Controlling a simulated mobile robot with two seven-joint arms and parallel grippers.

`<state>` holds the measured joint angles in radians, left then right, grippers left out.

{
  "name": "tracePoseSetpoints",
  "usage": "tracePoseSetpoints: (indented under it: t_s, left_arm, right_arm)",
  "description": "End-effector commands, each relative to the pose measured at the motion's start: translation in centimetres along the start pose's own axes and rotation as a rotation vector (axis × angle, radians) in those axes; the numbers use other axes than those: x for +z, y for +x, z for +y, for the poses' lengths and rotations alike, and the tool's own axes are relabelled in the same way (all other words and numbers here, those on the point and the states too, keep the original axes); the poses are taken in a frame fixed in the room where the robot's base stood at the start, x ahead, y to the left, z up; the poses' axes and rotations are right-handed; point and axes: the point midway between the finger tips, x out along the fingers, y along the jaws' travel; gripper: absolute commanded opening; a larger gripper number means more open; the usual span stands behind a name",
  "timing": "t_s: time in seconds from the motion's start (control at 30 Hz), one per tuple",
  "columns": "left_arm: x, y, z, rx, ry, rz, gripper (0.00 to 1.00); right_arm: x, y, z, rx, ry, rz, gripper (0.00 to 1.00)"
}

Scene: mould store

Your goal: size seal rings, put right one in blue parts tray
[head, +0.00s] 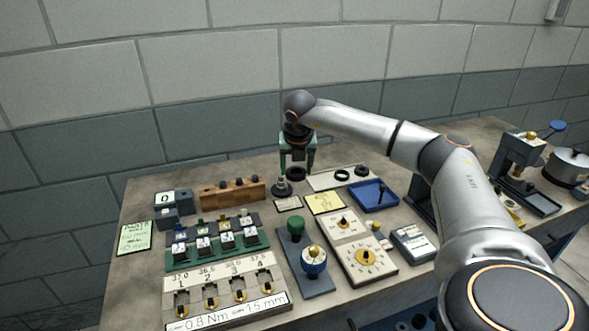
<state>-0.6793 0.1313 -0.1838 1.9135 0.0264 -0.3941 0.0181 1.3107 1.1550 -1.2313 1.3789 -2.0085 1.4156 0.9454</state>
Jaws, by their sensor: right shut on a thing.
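My right gripper (297,166), with green fingers, reaches down over the back of the bench. It is shut on a dark seal ring (296,174), partly hidden by the fingers. A dark stepped sizing cone (282,188) stands just in front and to the left of it; I cannot tell whether the ring touches it. Two more black seal rings, one (342,175) nearer and one (361,171) farther right, lie on a pale mat (322,181). The blue parts tray (374,196) lies right of the gripper and looks empty of rings. My left gripper is not in view.
A yellow note (325,203) and a white card (288,204) lie before the cone. A wooden block (230,193) stands left. A numbered panel (225,290), green-knobbed fixture (296,229) and dial box (358,246) fill the front. A press (522,160) and pot (568,166) stand right.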

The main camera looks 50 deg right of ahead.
Motion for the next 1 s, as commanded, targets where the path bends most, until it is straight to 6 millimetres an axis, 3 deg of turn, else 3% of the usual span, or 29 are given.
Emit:
tracePoseSetpoints:
  t_s: [1.0]
  left_arm:
    - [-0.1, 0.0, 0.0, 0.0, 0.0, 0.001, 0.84]
  right_arm:
    - [2.4, -5.7, 0.0, 0.002, 0.001, -0.002, 0.05]
